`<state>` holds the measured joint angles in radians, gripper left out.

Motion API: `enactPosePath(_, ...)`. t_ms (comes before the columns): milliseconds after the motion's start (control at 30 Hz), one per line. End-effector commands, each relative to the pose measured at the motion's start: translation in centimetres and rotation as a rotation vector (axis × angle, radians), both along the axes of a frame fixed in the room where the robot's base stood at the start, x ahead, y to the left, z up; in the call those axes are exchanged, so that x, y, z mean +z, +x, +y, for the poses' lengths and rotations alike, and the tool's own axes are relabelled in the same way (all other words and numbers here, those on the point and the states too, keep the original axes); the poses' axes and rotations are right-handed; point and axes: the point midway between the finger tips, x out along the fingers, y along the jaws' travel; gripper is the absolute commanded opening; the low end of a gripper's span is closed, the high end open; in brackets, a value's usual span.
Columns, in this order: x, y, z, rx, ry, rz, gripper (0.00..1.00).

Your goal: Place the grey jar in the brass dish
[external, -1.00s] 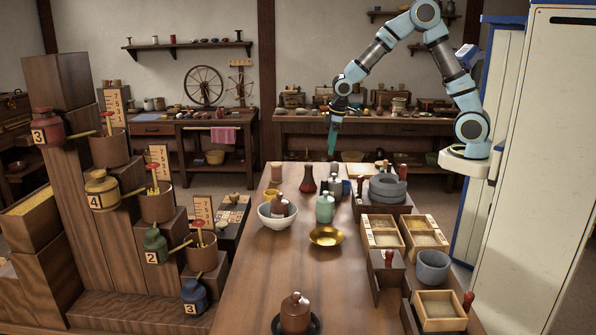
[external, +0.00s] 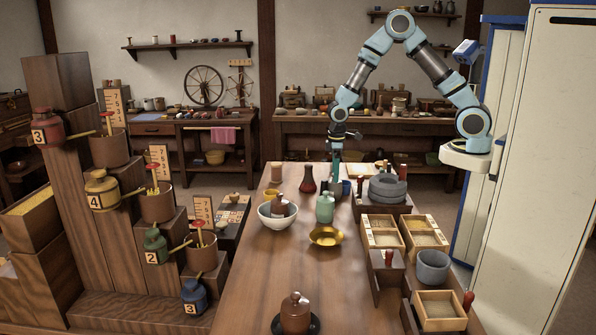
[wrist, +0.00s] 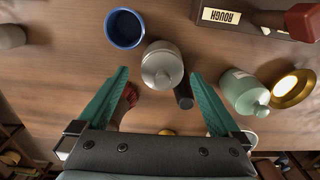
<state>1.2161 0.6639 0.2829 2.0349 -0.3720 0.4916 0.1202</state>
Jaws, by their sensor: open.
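The grey jar (wrist: 162,65), lidded and upright, stands on the table. In the wrist view it lies between the tips of my open teal fingers, clear of both. In the external view my gripper (external: 336,172) points down over the jar (external: 337,188), which is partly hidden behind the green jar (external: 325,209); its exact height above the jar is hard to tell. The brass dish (external: 326,237) sits empty on the table, nearer the external camera than the green jar. It also shows at the right of the wrist view (wrist: 306,91).
A dark cylinder (wrist: 184,97) stands close beside the grey jar, near my right finger. A white bowl (external: 268,220) stands left, a grey stone quern (external: 387,189) right.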

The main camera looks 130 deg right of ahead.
Motion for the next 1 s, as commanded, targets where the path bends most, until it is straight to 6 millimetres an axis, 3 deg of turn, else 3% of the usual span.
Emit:
enactPosePath(400, -4.6, 0.4, 0.1, 0.000, 0.001, 0.002, 1.00)
enactPosePath(700, -5.2, 0.4, 0.1, -0.001, -0.001, 0.001, 1.00)
enactPosePath(1000, -5.2, 0.4, 0.1, -0.001, -0.001, 0.001, 0.69)
